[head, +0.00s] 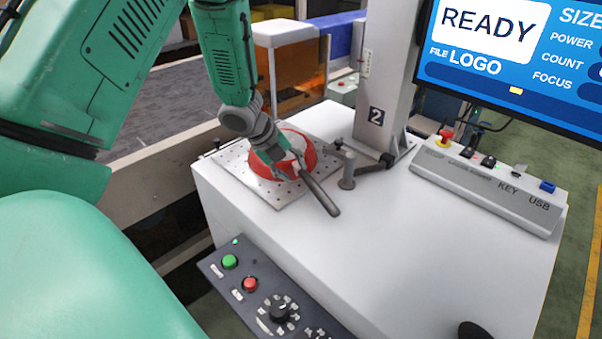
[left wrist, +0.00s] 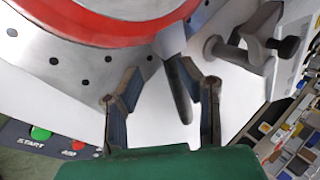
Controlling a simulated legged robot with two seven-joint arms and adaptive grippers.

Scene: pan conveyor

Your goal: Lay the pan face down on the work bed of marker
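The red pan (head: 268,166) lies on the perforated work bed (head: 232,160) of the marker, with its dark handle (head: 320,197) reaching over the white top toward the front right. In the left wrist view the pan (left wrist: 75,22) shows a red ring around a pale disc; the bed's holes (left wrist: 108,60) show beside it. My left gripper (head: 296,162) is over the handle's root and hides part of the pan. In the left wrist view its fingers (left wrist: 170,78) stand apart, with the handle (left wrist: 179,95) between them and gaps on both sides. My right gripper is not in view.
A grey post with a lever (head: 347,170) stands close right of the handle. Behind it rises the marker's column (head: 385,75). A control box (head: 485,185) and READY screen (head: 510,45) are at right. A button panel (head: 262,290) is in front. The conveyor (head: 170,100) runs at left.

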